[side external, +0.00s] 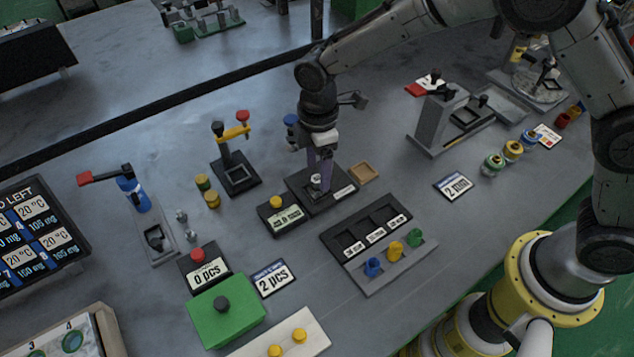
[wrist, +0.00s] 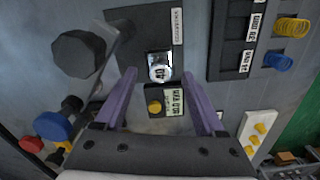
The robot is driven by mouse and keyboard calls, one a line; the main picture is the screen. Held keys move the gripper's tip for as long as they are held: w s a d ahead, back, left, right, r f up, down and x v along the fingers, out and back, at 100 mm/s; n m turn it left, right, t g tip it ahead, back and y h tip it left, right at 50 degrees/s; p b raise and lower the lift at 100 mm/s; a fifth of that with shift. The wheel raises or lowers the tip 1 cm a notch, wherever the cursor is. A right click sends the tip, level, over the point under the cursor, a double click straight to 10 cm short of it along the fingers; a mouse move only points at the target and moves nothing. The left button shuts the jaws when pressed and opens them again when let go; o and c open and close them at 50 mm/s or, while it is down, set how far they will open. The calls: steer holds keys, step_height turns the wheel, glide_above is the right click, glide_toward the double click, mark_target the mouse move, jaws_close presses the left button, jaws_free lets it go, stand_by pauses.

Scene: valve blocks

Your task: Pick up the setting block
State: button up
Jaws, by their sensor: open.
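A small shiny metal block (side external: 316,181), which I take to be the setting block, sits on a dark base plate (side external: 299,189) with a white label. In the wrist view the metal block (wrist: 160,67) has a dark mark on its front face and lies between my purple fingers. My gripper (side external: 319,183) is open and points down over the plate, with one finger on each side of the block; it also shows in the wrist view (wrist: 160,80). I cannot tell whether either finger touches the block.
A display box with a yellow button (side external: 284,216) stands just left of the plate. A small wooden tray (side external: 363,173) is close on the right. A dark three-slot rack (side external: 337,236) with coloured springs lies in front. A yellow-handled press (side external: 235,160) stands at the left.

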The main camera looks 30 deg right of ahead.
mark_target(318, 178)
steer(key=shift+f, duration=1.75)
jaws_close()
steer(key=shift+r, duration=0.1)
